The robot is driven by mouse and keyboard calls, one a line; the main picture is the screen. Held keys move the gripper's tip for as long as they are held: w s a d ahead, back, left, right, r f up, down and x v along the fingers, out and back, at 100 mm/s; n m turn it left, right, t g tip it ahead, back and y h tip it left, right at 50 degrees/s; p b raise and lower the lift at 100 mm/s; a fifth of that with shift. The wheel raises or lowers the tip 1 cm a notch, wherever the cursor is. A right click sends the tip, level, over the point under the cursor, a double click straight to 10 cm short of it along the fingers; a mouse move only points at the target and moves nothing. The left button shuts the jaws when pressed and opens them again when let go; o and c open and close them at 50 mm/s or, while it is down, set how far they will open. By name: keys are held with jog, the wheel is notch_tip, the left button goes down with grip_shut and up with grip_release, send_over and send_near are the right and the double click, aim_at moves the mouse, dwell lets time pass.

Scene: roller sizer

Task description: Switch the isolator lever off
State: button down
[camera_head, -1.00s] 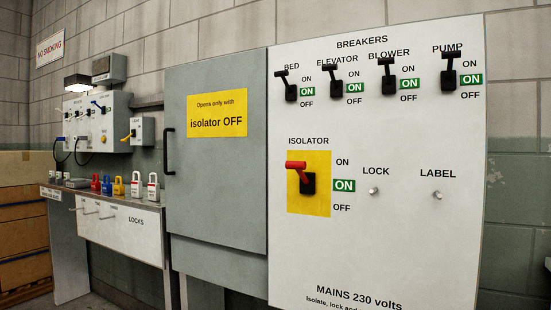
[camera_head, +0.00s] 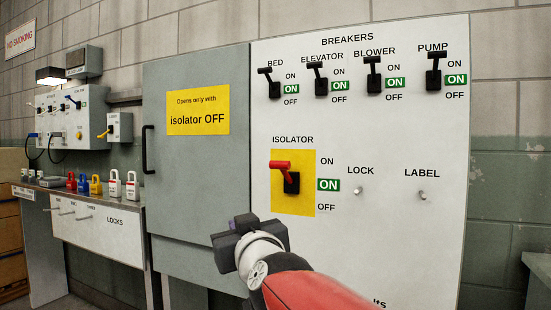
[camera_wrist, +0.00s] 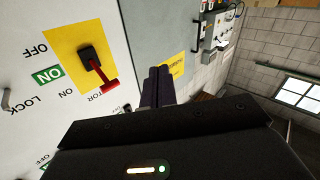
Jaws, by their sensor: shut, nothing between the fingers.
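The red isolator lever (camera_head: 281,165) sits on a yellow plate (camera_head: 306,203) on the white breaker panel. Its handle is up, toward ON, and a green ON tag (camera_head: 328,185) shows beside it. In the wrist view the lever (camera_wrist: 104,75) appears turned over, near the dark fingers. My gripper (camera_head: 236,224) is below and left of the lever in the head view, apart from it. Its fingers (camera_wrist: 157,86) are together with nothing between them in the wrist view. The fingertips are partly hidden by the wrist in the head view.
Four black breaker levers, such as BED (camera_head: 269,82), stand above, all tagged ON. LOCK (camera_head: 358,191) and LABEL (camera_head: 422,195) pegs jut out to the right. A grey cabinet door (camera_head: 195,190) with a handle (camera_head: 147,150) is at left. Coloured padlocks (camera_head: 95,185) stand on a shelf.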

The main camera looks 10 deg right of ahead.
jog(key=w+d+r+m+h, duration=0.2)
jog(key=r+m+h, duration=0.3)
jog(key=h, duration=0.3)
jog(key=w+d+r+m+h+p, duration=0.1)
jog(key=w+d+r+m+h, duration=0.1)
jog(key=w+r+m+h, duration=0.2)
jog(key=shift+w+r+m+g+h, duration=0.3)
jog(key=shift+r+m+h, duration=0.6)
jog(key=shift+r+h, duration=0.9)
jog(key=shift+d+f, duration=0.15)
notch_tip(320, 180, up, 3)
jog(key=p, duration=0.2)
send_over(285, 173)
jog(key=s+a, duration=0.3)
jog(key=shift+s+f+b, duration=0.2)
jog(key=shift+f+b, duration=0.65)
jog(key=shift+f, duration=1.1)
jog(key=shift+f, duration=0.1)
